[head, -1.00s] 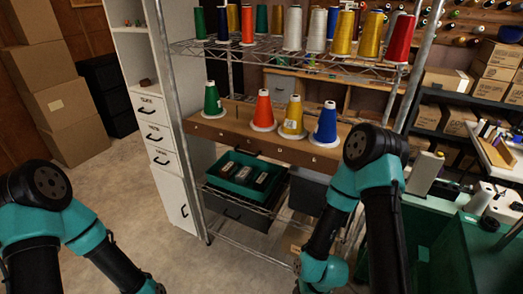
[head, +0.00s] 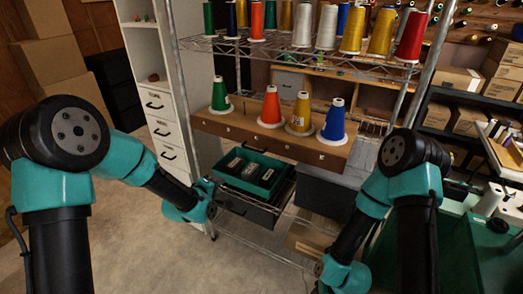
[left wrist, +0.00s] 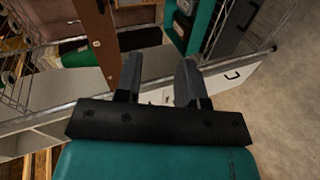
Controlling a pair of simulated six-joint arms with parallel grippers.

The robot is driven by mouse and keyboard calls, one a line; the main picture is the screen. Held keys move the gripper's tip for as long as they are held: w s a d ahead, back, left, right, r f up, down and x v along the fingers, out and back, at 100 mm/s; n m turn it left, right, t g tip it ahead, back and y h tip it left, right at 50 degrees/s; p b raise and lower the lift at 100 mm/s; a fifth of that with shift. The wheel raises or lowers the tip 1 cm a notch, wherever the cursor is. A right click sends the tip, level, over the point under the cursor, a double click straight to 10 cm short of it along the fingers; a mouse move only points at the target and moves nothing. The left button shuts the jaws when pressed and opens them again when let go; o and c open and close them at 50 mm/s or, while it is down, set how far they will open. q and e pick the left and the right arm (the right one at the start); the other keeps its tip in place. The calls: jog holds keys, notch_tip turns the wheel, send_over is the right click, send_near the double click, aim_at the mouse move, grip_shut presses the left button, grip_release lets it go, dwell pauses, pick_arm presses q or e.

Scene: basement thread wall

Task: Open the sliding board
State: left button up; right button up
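The board also shows as a brown strip in the left wrist view (left wrist: 101,42). My left gripper (head: 214,190) is below the board's left end, by the rack's left post. In the left wrist view its two fingers (left wrist: 158,70) are apart, with nothing held between them. My right gripper is outside the head view, below its bottom edge.
A teal tray (head: 248,172) with dark items sits on the shelf under the board. The rack's metal post (head: 178,90) and white drawer cabinet (head: 160,125) stand close to my left gripper. More cones (head: 327,27) fill the upper shelf. The floor at front is clear.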

aim_at(252, 149)
pick_arm(q)
jog(key=w+d+r+n+t+h, duration=0.1)
jog(key=w+d+r, duration=0.1)
jog(key=d+r, duration=0.2)
notch_tip(252, 149, up, 3)
jog(key=shift+w+f, duration=0.1)
jog(key=shift+w, duration=0.1)
jog(key=x, duration=1.1)
jog(key=r+x, duration=0.1)
jog(key=x, duration=0.5)
jog(key=shift+w+d+f, duration=0.1)
jog(key=shift+w+d, duration=0.15)
jog(key=shift+c, duration=0.2)
grip_shut()
